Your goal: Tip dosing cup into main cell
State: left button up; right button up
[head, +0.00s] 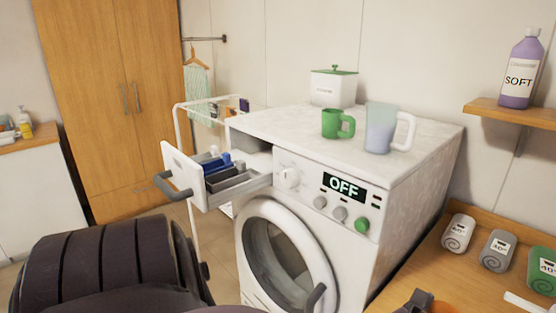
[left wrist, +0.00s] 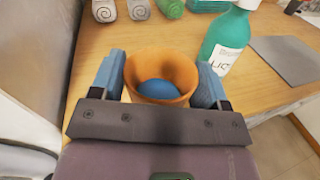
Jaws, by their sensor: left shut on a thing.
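An orange dosing cup (left wrist: 160,78) with blue contents is gripped between the blue fingertips of my left gripper (left wrist: 160,80) in the left wrist view. The cup's open mouth faces the wrist camera. In the head view only bits of my left gripper (head: 418,301) and the orange cup (head: 443,308) show at the bottom edge, near the wooden counter. The washer's dispenser drawer (head: 182,176) is pulled out, with dark grey compartments (head: 232,179) and a blue part (head: 215,163) inside. The cells' floors are not clearly visible. My right gripper is out of view.
The washing machine (head: 430,140) carries a green mug (head: 331,124), a translucent jug (head: 379,130) and a white canister (head: 334,88). A green bottle (left wrist: 228,40) stands beside the cup over the counter (left wrist: 270,85). Rolled towels (head: 497,250) line the counter. A drying rack (head: 180,125) stands behind the drawer.

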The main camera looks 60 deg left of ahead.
aim_at(203, 158)
jog(key=k+j, duration=0.25)
jog(key=k, duration=0.15)
jog(key=k+j, duration=0.85)
jog(key=j, duration=0.2)
jog(key=k+j, duration=0.1)
jog(key=j, duration=0.35)
jog(key=k+j, duration=0.15)
jog(key=j, duration=1.25)
jog(key=i, duration=0.05)
